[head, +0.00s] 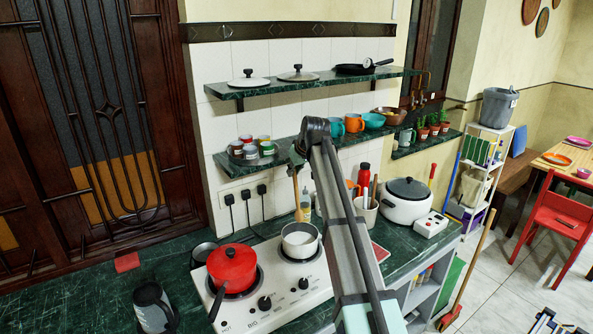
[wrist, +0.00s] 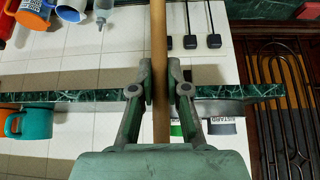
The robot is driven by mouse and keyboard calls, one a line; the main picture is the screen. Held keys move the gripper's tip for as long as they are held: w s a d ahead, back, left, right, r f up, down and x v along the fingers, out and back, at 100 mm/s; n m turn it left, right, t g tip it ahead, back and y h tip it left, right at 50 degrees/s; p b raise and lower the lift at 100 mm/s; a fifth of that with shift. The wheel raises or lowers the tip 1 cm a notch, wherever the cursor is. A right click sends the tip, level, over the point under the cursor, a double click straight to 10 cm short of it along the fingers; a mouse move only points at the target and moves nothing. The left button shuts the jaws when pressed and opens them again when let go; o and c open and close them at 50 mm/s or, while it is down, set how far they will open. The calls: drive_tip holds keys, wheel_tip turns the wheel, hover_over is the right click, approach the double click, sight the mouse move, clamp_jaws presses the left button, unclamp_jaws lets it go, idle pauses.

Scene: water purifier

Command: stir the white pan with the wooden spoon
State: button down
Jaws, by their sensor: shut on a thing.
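The white pan (head: 300,243) sits upright on the right burner of the white stove in the head view. My gripper (head: 296,160) is above the pan and shut on the wooden spoon (head: 297,195), which hangs nearly upright with its wide end down. That end shows at or just above the pan's far rim; I cannot tell whether it is inside. In the wrist view the spoon's handle (wrist: 160,45) runs between the two fingers of my gripper (wrist: 161,88). The pan does not show in the wrist view.
A red pot (head: 232,268) stands on the left burner of the stove (head: 268,308). A utensil cup (head: 366,210) and a white cooker (head: 407,205) are to the right. A green shelf (head: 290,147) with cans and mugs is close behind my gripper. A kettle (head: 153,306) is at front left.

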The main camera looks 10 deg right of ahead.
wheel_tip(320, 180, down, 10)
drive_tip(key=b, duration=0.4)
drive_tip(key=shift+s+f, duration=0.15)
drive_tip(key=shift+s, duration=0.05)
idle(0.4)
drive_tip(key=shift+w, duration=0.15)
idle(0.3)
